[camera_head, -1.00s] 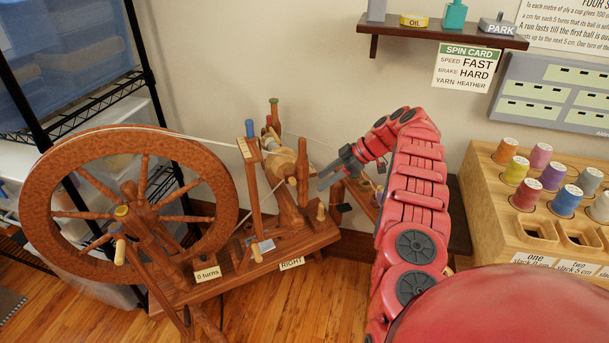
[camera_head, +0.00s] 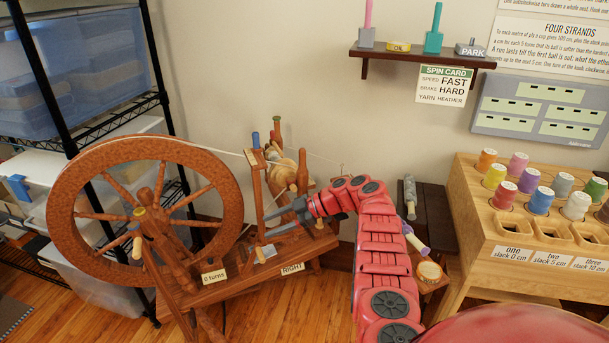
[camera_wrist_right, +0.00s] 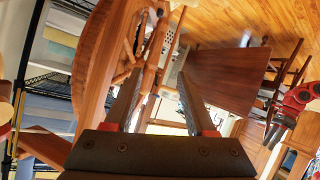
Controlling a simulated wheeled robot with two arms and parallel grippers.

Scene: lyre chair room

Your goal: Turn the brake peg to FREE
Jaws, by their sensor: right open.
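The spinning wheel (camera_head: 85,162) stands at the left in the head view. A pale peg (camera_head: 260,254) sits low on the frame beside a small grey plate (camera_head: 269,251). No readable FREE mark shows, so I cannot tell which peg is the brake peg. My right gripper (camera_head: 268,223) is open and empty, pointing left in front of the bobbin and above the low pale peg. Its two separated fingers (camera_wrist_right: 160,76) fill the middle of the wrist view.
The spin card (camera_head: 444,86) reads brake HARD. A wall shelf (camera_head: 425,57) is above. A thread rack (camera_head: 475,224) stands right, a dark bench (camera_head: 433,210) behind my arm. A black wire rack (camera_head: 55,75) stands behind the wheel. Thread runs from wheel to bobbin.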

